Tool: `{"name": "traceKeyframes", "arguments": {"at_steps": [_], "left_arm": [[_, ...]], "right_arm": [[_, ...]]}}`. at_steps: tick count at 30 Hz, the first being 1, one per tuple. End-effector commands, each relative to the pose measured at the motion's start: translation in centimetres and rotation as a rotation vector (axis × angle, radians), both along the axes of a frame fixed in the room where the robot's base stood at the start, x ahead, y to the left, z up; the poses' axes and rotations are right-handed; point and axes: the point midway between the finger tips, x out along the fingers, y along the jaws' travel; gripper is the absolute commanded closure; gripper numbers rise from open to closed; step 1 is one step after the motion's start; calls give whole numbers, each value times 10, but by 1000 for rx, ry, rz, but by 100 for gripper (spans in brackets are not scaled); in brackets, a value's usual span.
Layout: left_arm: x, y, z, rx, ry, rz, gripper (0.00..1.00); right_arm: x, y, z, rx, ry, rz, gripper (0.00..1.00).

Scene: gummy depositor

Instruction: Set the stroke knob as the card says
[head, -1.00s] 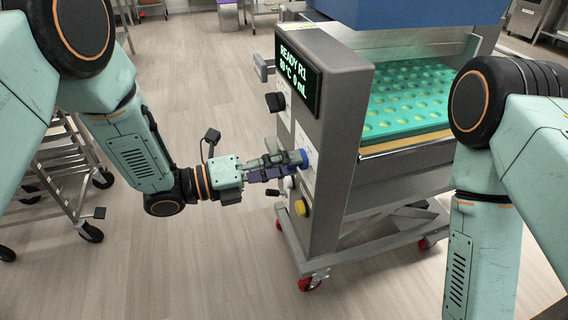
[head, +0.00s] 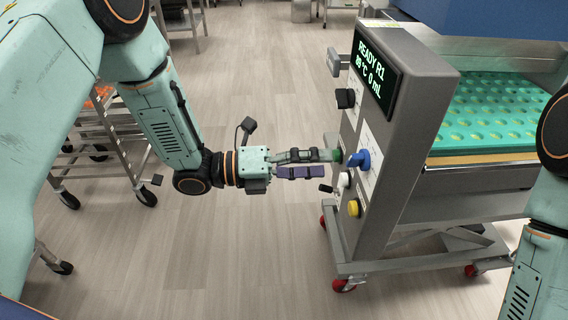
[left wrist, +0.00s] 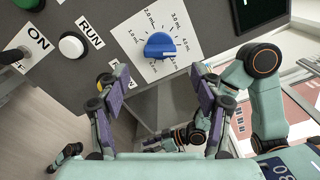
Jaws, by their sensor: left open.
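The blue stroke knob (head: 358,159) sits on a white dial plate on the front of the grey control cabinet (head: 412,130). In the left wrist view the knob (left wrist: 160,45) has a pale mark at its lower right, and the printed scale around it runs in mL from 1.0 upward. My left gripper (head: 328,163) is open and empty, left of the knob and apart from it; its fingers also show below the knob in the left wrist view (left wrist: 160,75). I cannot make out a readable card. My right gripper is out of view.
A teal mould tray (head: 495,115) lies behind the cabinet. A wheeled rack (head: 105,130) stands left.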

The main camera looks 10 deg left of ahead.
Motion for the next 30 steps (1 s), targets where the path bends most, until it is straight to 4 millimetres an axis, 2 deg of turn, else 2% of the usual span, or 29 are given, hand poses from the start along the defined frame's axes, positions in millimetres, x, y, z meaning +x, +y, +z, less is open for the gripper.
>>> {"name": "traceKeyframes", "arguments": {"at_steps": [6, 12, 19, 30], "left_arm": [[-9, 31, 0, -3, 1, 4, 34], [-16, 51, 0, -2, 1, 3, 34], [-20, 61, 0, 0, 0, 0, 34], [-20, 61, 0, 0, 0, 0, 34]], "right_arm": [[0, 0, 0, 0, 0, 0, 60], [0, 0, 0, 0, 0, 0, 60], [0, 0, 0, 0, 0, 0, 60], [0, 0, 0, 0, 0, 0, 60]]}}
